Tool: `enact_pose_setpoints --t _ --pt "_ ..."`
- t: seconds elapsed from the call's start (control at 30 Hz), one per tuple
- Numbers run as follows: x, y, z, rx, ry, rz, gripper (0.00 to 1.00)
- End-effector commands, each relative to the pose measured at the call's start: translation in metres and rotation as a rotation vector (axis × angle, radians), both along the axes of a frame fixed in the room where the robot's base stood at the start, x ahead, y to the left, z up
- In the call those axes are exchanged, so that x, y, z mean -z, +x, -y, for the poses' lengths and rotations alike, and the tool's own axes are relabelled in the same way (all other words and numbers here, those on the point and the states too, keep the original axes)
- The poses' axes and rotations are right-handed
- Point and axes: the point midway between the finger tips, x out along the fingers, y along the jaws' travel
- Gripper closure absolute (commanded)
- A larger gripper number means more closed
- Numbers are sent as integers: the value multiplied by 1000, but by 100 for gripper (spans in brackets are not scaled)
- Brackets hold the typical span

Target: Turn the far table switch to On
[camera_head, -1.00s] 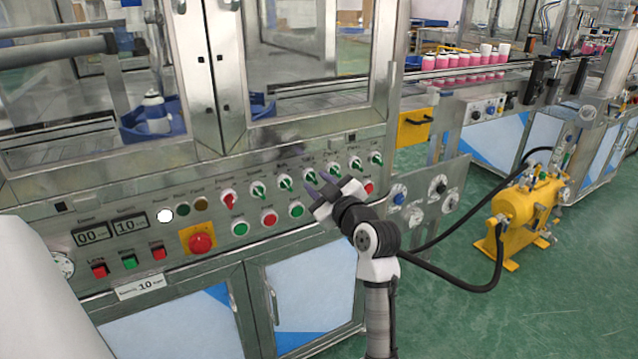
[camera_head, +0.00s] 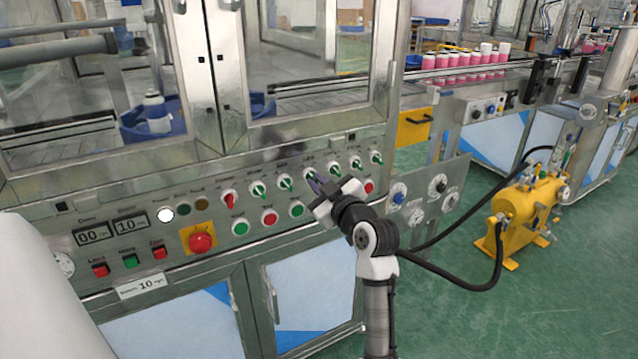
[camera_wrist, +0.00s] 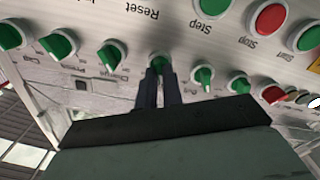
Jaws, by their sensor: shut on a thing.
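A row of green rotary switches runs along the steel control panel (camera_head: 110,205). The labels are too small or blurred to tell which one is the far table switch. My gripper (camera_head: 317,184) is at the panel, in front of the green switch (camera_head: 309,174) in the middle of the row. In the upside-down wrist view, the two dark fingers (camera_wrist: 158,75) are shut on that green switch knob (camera_wrist: 158,60). The fingers hide part of the knob, so its exact setting is hard to tell.
Neighbouring green switches (camera_wrist: 110,53) and (camera_wrist: 203,77) sit close on both sides. Green and red push buttons (camera_head: 269,218) lie below the row. A red emergency stop (camera_head: 200,243) is to the left. A yellow tank (camera_head: 524,215) with hoses stands on the floor at right.

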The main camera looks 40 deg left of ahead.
Motion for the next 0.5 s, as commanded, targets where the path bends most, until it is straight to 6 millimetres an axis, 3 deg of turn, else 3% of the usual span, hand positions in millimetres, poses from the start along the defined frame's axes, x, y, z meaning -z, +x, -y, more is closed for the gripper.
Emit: enact_pose_setpoints --t 0.5 --pt "-2 0 0 0 155 -382 100"
